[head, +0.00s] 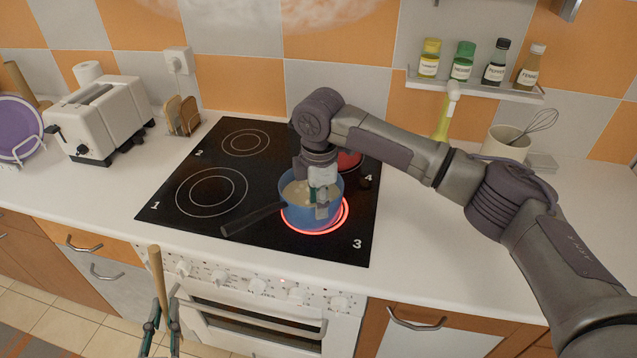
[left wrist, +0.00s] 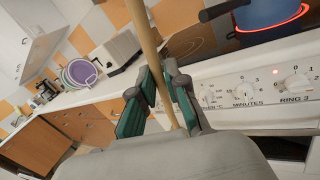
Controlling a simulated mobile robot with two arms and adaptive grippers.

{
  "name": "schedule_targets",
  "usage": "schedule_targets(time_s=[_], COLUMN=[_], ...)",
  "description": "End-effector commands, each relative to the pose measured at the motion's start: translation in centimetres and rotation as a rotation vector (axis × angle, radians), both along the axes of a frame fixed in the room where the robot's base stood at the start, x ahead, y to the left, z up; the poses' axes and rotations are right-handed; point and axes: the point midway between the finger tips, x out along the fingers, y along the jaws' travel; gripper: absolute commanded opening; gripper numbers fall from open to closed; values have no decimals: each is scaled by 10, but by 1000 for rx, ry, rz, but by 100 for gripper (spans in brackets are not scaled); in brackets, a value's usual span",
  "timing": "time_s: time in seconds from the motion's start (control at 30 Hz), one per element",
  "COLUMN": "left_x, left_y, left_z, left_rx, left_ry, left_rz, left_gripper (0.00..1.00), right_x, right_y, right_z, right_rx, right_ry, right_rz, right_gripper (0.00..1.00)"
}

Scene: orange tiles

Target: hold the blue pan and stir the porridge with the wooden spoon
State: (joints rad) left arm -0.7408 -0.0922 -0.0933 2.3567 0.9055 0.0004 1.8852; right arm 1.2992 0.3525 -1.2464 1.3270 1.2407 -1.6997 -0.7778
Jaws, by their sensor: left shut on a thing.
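The blue pan (head: 298,216) sits on the glowing ring 3 of the black hob, with pale porridge (head: 297,192) inside and its dark handle (head: 252,218) pointing left. It also shows at the top right of the left wrist view (left wrist: 262,14). My right gripper (head: 322,208) is down at the pan's near right side, with a finger in front of the wall; its grip is partly hidden. My left gripper (head: 163,325) is in front of the oven, low and left of the pan, shut on the wooden spoon (head: 158,275). The spoon's shaft stands nearly upright (left wrist: 146,40).
A red pot (head: 349,160) stands behind the pan, partly hidden by my right arm. A white toaster (head: 98,118) is at the left, a mug with a whisk (head: 506,143) at the right. Oven knobs (head: 257,286) line the front. The hob's left rings are clear.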

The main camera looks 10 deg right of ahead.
Motion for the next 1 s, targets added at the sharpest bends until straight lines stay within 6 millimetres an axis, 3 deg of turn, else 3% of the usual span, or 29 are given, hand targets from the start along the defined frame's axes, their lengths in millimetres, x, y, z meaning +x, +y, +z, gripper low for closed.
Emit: schedule_targets(time_s=[0.1,0.3,0.67,0.7,0.9,1.0], left_x=[0,0,0,0,0,0], left_y=[0,0,0,0,0,0], left_z=[0,0,0,0,0,0], left_rx=[0,0,0,0,0,0], left_ry=[0,0,0,0,0,0], left_rz=[0,0,0,0,0,0], left_gripper=[0,0,0,0,0,0], right_x=[1,2,2,2,2,2], right_y=[0,0,0,0,0,0], right_z=[-21,-42,-48,-48,-48,-48], right_rx=[-1,-1,0,0,0,0], right_ry=[1,-1,-2,-2,-2,-2], right_rz=[-1,-1,-1,-1,-1,-1], right_gripper=[38,38,38,36,3,0])
